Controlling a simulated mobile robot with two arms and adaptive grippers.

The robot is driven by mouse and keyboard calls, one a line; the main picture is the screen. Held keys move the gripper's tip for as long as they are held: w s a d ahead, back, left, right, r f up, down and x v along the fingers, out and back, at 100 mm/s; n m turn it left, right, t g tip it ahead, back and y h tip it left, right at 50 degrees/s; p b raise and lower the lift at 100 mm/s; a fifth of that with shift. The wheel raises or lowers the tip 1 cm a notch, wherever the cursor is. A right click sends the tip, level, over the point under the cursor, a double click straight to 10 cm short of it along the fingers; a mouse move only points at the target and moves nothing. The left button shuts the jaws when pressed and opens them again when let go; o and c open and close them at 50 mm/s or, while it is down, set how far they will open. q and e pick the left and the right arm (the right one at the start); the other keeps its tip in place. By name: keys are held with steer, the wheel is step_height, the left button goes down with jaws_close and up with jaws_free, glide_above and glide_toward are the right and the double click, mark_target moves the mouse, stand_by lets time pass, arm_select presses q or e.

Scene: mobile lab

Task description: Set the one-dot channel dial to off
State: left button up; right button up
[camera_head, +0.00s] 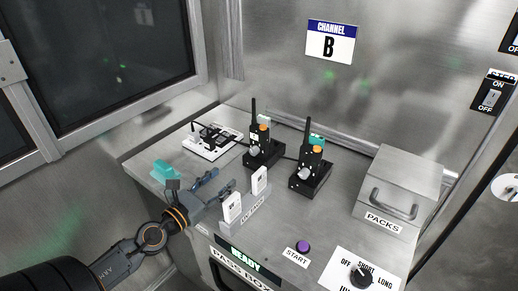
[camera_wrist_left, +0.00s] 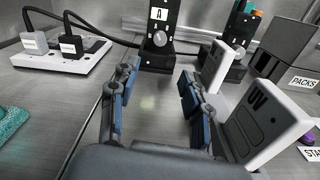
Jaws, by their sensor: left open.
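Two black radios with antennas stand in dark bases on the steel counter: the left radio (camera_head: 263,137) and the right radio (camera_head: 312,157). Each has a round grey knob low on its front, the left knob (camera_head: 254,152) and the right knob (camera_head: 305,173). In the left wrist view the left radio (camera_wrist_left: 172,18) carries an "A" label above its grey knob (camera_wrist_left: 159,39). I cannot make out dot marks on either knob. My left gripper (camera_head: 213,184) is open and empty, in front of the left radio and apart from it. My right gripper is out of view.
White upright packs (camera_head: 232,207) stand in a grey holder right beside my left gripper. A white power strip (camera_head: 212,141) and a teal item (camera_head: 165,168) lie left. A PACKS box (camera_head: 400,187), purple START button (camera_head: 303,247) and OFF/SHORT/LONG dial (camera_head: 361,275) are right.

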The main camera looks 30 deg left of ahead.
mark_target(252, 152)
arm_select(q)
steer(key=shift+w+r, duration=0.2)
steer(key=shift+w, duration=0.15)
steer(key=shift+w+r+p, duration=0.1)
steer(key=shift+w+p, duration=0.1)
steer(key=shift+p, duration=0.2)
steer(key=w+p, duration=0.1)
steer(key=w, duration=0.1)
steer(key=w+p, duration=0.1)
steer(key=w, duration=0.1)
steer(key=shift+d+r, duration=0.15)
steer(key=shift+r, duration=0.05)
steer(key=w, duration=0.7)
steer(key=shift+d+f+p, duration=0.25)
steer(key=shift+f+p, duration=0.05)
steer(key=shift+p, duration=0.05)
steer(key=shift+w+d, duration=0.1)
steer(key=shift+w, duration=0.5)
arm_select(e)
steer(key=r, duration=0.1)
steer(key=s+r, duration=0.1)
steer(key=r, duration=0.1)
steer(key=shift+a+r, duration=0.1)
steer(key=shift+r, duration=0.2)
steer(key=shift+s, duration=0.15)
arm_select(q)
steer(key=shift+c, duration=0.8)
jaws_close()
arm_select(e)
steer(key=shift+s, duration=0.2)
